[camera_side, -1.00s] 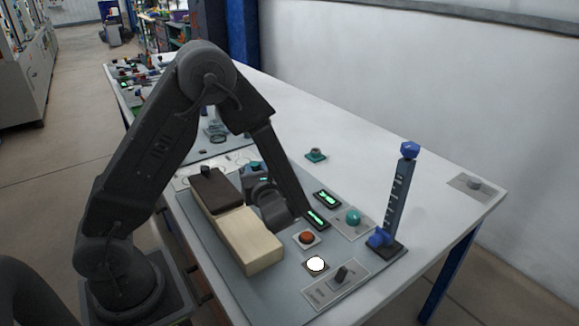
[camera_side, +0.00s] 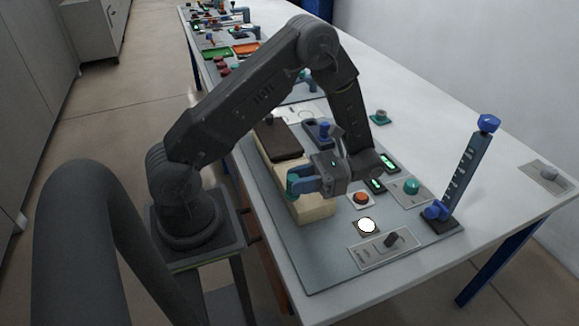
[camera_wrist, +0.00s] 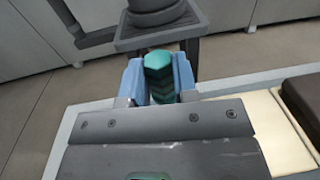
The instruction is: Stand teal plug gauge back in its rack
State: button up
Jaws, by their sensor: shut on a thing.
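The teal plug gauge (camera_wrist: 159,72) is between the two blue fingers of my gripper (camera_wrist: 160,85) in the wrist view, its hexagonal end facing the camera. In the side view my gripper (camera_side: 303,181) points left toward my base, above the pale box, and is shut on the gauge; a bit of teal (camera_side: 292,184) shows at the fingertips.
The long pale box (camera_side: 314,211) with a dark brown lid part (camera_side: 278,140) lies below my gripper. To the right are an orange button (camera_side: 361,197), a lit white button (camera_side: 367,225), a teal knob (camera_side: 411,187) and a tall blue scale post (camera_side: 467,170).

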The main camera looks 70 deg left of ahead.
jog(key=w+d+n+h, duration=0.1)
jog(key=h, duration=0.1)
jog(key=w+n+h, duration=0.1)
jog(key=n+h, duration=0.1)
jog(key=w+d+n+h, duration=0.1)
jog(key=h, duration=0.2)
jog(key=shift+w+d+r+n+t, duration=0.25)
jog(key=shift+w+d+n+t, duration=0.05)
jog(key=shift+d+t, duration=0.1)
jog(key=w+a+r+n+t+h, duration=0.1)
jog(key=w+r+n+t+h, duration=0.2)
jog(key=w+n+t+h, duration=0.35)
jog(key=w+a+r+n+t+h, duration=0.2)
jog(key=w+r+n+t+h, duration=0.1)
jog(key=w+n+t+h, duration=0.4)
jog(key=shift+w+a+f+n+t+y, duration=0.1)
jog(key=shift+a+f+n+t+y, duration=1.25)
jog(key=shift+a, duration=4.2)
jog(key=shift+w+a+f+n+t+y, duration=0.15)
jog(key=shift+a+f+n+t, duration=1.4)
jog(key=shift+a+t, duration=3)
jog(key=shift+a+f+n+t+y, duration=0.75)
jog(key=shift+a+f+n+t, duration=0.75)
jog(key=shift+a, duration=5.05)
jog(key=shift+s+a+f+m, duration=0.1)
jog(key=shift+f+m, duration=0.15)
jog(key=shift+f, duration=1.35)
jog(key=o, duration=1.4)
